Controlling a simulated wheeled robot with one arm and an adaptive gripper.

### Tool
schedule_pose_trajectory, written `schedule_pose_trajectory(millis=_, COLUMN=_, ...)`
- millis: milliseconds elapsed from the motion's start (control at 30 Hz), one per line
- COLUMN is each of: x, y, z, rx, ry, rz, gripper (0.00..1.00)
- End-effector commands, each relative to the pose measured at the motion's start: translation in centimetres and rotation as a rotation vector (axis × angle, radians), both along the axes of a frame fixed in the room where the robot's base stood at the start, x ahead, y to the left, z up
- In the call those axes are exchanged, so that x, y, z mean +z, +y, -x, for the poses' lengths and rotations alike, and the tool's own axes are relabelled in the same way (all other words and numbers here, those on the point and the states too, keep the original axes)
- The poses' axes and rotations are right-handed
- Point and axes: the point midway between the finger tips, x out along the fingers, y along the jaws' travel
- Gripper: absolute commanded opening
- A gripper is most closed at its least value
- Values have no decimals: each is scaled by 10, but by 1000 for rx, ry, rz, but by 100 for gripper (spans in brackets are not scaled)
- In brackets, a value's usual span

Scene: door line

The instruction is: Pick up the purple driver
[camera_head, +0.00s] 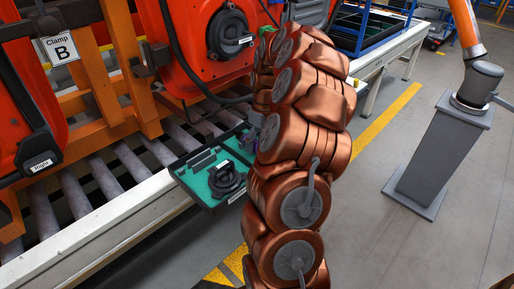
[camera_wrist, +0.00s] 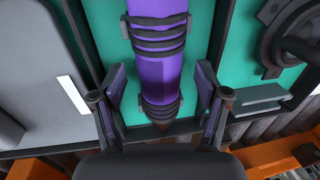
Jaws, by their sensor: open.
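The purple driver (camera_wrist: 157,75) lies in a teal-lined tray and fills the middle of the wrist view, with dark bands around it and a dark pointed end toward my gripper. My gripper (camera_wrist: 160,88) is open, with one finger on each side of the driver. A visible gap is left between each finger and the driver. In the head view my copper-coloured arm covers most of that spot, and only a small purple patch shows beside it; I cannot tell whether that is driver or finger.
The dark-edged tray (camera_head: 183,183) sits by the roller conveyor (camera_head: 120,183) and holds a round black part (camera_head: 228,180), also seen in the wrist view (camera_wrist: 283,42). Orange car doors (camera_head: 203,45) hang behind. A grey pedestal (camera_head: 435,150) stands right, with open floor around it.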

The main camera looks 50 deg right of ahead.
Motion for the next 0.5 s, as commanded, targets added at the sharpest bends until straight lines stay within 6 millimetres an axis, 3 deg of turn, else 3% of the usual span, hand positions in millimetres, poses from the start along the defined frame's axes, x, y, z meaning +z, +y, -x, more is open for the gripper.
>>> schedule_pose_trajectory(millis=100, x=-10, y=1, z=0, rx=-1, ry=-2, rz=1, gripper=74)
schedule_pose_trajectory(millis=300, x=-11, y=1, z=0, rx=-1, ry=-3, rz=2, gripper=74)
schedule_pose_trajectory(millis=500, x=-11, y=1, z=0, rx=-1, ry=-2, rz=1, gripper=55)
